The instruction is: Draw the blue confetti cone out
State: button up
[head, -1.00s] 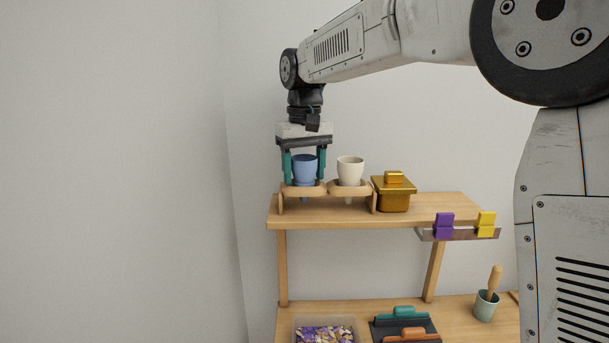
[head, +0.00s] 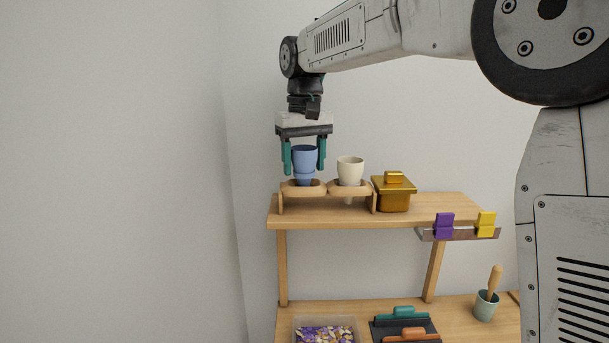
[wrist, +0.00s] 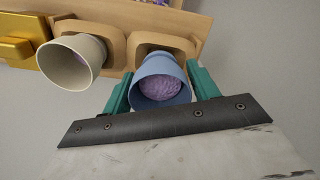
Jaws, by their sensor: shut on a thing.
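The blue confetti cone (head: 304,160) is upright between the teal fingers of my gripper (head: 304,164), which is shut on it. Its lower end is still over or within the left ring of the wooden holder (head: 326,188); I cannot tell if the tip is clear of the ring. In the wrist view the blue cone (wrist: 161,84) has purple confetti inside, with a teal finger on each side. A cream cone (head: 350,170) stands in the right ring of the holder; it also shows in the wrist view (wrist: 70,62).
A gold lidded box (head: 393,196) stands right of the holder on the upper shelf (head: 430,208). Purple (head: 444,225) and yellow (head: 486,224) clips sit on a rail at the shelf's front. A confetti tub (head: 326,334) is below. The space above the holder is clear.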

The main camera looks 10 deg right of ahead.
jog(key=shift+r, duration=2.8)
jog(key=shift+s, duration=0.1)
